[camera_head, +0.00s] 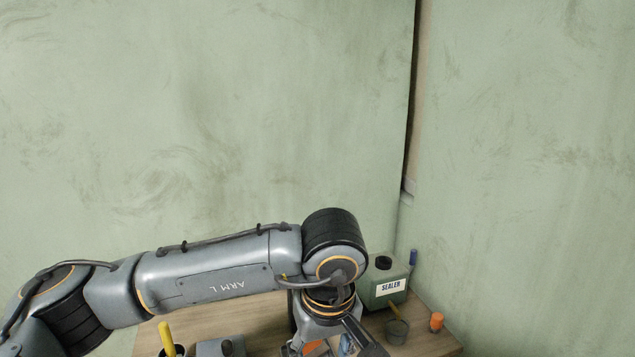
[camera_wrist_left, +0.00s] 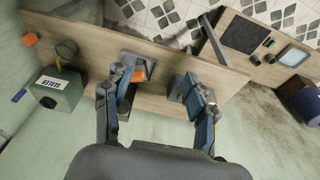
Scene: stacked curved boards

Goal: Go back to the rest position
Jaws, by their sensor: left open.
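My left arm (camera_head: 225,272) reaches in from the left across the head view and bends down at a black joint over the wooden table (camera_head: 433,341). My left gripper (camera_wrist_left: 155,82) shows in the left wrist view with its two fingers spread wide apart. It is open and holds nothing that I can see. A gray block (camera_wrist_left: 182,86) lies close by the right finger, and whether they touch is unclear. In the head view the gripper is mostly cut off by the bottom edge. My right gripper is in neither view.
A green sealer can (camera_head: 384,284), a gray cup (camera_head: 397,331) and a small orange object (camera_head: 436,321) stand right of my wrist. A yellow handle (camera_head: 167,338) rises at the lower left. Green walls (camera_head: 240,110) enclose the table; the space above my arm is clear.

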